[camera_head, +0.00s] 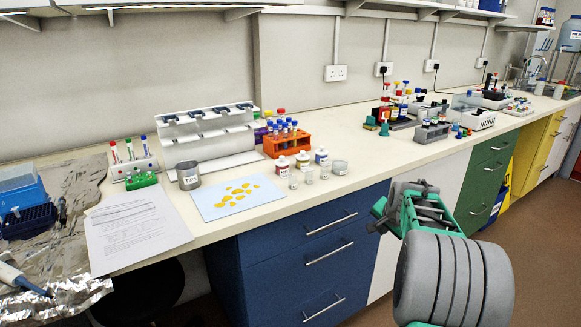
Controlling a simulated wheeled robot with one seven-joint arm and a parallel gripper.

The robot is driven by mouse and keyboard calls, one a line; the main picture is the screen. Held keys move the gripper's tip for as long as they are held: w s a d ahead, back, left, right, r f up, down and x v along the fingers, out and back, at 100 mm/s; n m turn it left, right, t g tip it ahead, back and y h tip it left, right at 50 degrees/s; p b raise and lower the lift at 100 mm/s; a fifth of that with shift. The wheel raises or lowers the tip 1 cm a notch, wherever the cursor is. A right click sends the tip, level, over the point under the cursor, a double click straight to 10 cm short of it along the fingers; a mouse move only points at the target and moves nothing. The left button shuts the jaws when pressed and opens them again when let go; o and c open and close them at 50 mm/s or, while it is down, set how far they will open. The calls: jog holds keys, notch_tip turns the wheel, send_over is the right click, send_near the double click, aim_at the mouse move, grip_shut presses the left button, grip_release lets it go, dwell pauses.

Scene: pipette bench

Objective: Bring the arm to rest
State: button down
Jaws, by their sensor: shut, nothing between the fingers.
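My gripper (378,217) is at the right of the middle, in front of the drawer cabinets and below the bench edge. Its green and dark fingers are shut with nothing between them. It is apart from the bench and touches nothing that I can see. My grey ridged arm and green frame rise from the bottom right behind it. The fingertips are small and partly hidden by the arm.
The pale bench (345,185) holds a paper sheet (135,230), a metal tin (188,175), a blue card (215,208), an orange tube rack (287,143) and crumpled foil (60,297). Blue drawers (310,255) are below. The floor (545,265) at right is clear.

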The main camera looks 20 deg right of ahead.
jog(key=s+a+r+n+y+p, duration=0.1)
jog(key=s+a+r+n+p, duration=0.1)
jog(key=a+r+p, duration=0.3)
jog(key=s+a+r+n, duration=0.1)
jog(key=a+r, duration=0.3)
jog(key=a, duration=0.3)
jog(key=s+a+r+n+g+p, duration=0.1)
jog(key=s+a+r+n+p, duration=0.1)
jog(key=s+a, duration=0.5)
jog(key=s+a+r+n+g+y+p, duration=0.1)
jog(key=s+a+r+n+p, duration=0.2)
jog(key=s+a, duration=0.4)
jog(key=s+a+r+n+g+p, duration=0.1)
jog(key=s+a+r+n+p, duration=0.1)
jog(key=s+a+n+p, duration=0.3)
jog(key=s+a+p, duration=0.1)
jog(key=s+a, duration=0.1)
jog(key=shift+s+r+y, duration=0.25)
jog(key=shift+s+y, duration=0.05)
jog(key=shift+s, duration=0.1)
